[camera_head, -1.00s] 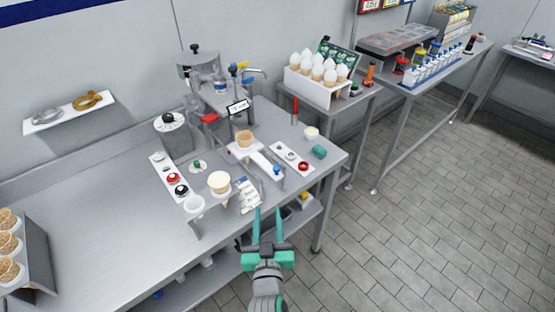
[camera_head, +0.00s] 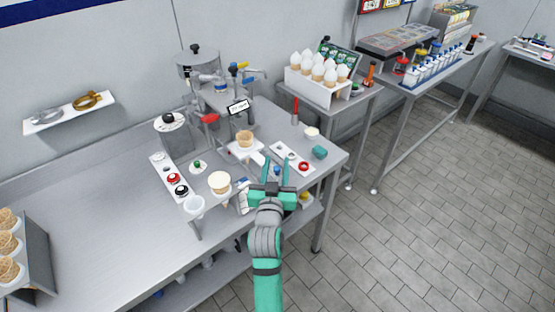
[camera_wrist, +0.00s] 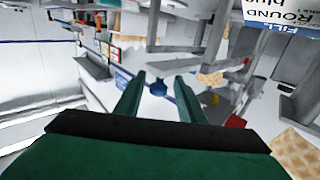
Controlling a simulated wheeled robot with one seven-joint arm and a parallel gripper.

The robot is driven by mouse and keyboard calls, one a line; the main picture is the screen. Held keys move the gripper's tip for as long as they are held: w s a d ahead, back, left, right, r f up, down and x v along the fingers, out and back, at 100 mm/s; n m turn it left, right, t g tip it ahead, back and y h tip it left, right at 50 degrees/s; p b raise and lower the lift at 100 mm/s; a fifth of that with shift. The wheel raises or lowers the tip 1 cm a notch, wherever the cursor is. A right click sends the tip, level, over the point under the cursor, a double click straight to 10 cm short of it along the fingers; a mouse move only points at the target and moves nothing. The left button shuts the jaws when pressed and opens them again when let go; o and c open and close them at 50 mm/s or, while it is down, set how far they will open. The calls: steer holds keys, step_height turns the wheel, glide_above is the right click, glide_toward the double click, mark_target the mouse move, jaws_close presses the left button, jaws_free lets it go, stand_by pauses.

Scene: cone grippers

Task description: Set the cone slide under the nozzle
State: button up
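The cone slide (camera_head: 257,159) is a white sliding arm with a cone (camera_head: 244,139) standing upright at its far end and a blue knob (camera_head: 277,171) at its near end. The machine with the nozzle (camera_head: 215,98) stands behind it; the nozzle tip itself is too small to make out. My gripper (camera_head: 275,163) is open at the slide's near end, its two teal fingers on either side of the blue knob. In the wrist view the knob (camera_wrist: 158,88) shows between the fingertips, with gaps on both sides. My gripper hides part of the slide's near end.
A cup-like cone (camera_head: 219,181) stands in a holder to the left, near a printed card (camera_head: 245,193).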

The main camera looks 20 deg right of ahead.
steer(key=shift+x, duration=1.25)
steer(key=shift+d, duration=0.15)
